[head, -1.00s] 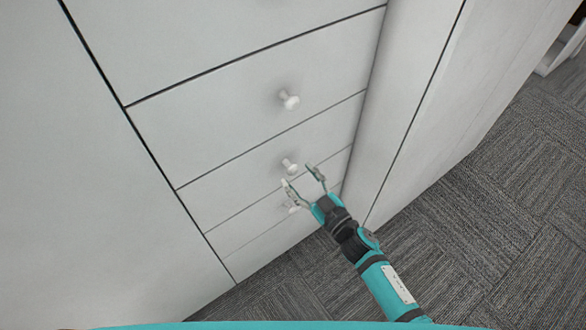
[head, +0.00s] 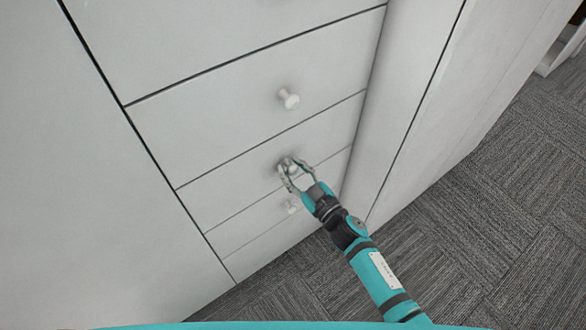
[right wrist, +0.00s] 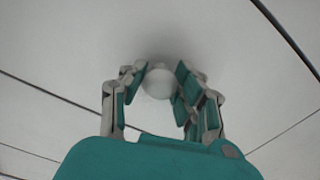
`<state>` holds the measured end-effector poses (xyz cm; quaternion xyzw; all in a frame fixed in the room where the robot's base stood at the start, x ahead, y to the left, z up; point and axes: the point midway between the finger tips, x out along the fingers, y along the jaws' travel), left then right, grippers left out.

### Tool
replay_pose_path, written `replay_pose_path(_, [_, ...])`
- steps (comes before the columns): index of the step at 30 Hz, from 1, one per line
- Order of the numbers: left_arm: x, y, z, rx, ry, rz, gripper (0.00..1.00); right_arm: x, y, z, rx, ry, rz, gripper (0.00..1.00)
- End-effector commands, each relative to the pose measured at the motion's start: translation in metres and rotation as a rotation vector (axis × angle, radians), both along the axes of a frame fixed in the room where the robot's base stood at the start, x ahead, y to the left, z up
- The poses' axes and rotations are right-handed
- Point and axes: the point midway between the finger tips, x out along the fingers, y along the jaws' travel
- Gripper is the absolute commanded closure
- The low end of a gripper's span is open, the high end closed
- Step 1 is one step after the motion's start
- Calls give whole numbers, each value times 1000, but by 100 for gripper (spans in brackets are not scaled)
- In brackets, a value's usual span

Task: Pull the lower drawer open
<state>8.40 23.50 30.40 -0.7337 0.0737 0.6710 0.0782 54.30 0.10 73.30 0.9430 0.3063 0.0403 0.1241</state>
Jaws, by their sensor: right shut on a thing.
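The drawer front (head: 235,195) is pale grey-white and sits flush in the cabinet, one above the lowest drawer seen. Its round white knob (head: 288,161) is partly hidden by my right gripper (head: 291,169) in the head view. In the right wrist view the knob (right wrist: 158,82) sits between the two teal-padded fingers of my right gripper (right wrist: 160,86). The gripper is shut on this knob. My left gripper is in neither view.
A tall cabinet panel (head: 420,90) stands to the right. Grey carpet (head: 470,250) at lower right is clear.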

Motion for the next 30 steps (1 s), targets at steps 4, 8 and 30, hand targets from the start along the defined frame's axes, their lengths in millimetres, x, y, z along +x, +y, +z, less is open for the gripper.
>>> replay_pose_path(4, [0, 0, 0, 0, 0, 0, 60, 0, 0, 0, 0, 0, 1, 100])
replay_pose_path(8, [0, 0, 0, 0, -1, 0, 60, 0, 0, 0, 0, 0, 1, 100])
replay_pose_path(30, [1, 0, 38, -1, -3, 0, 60, -98, -70, 1, -3, 8, 0, 100])
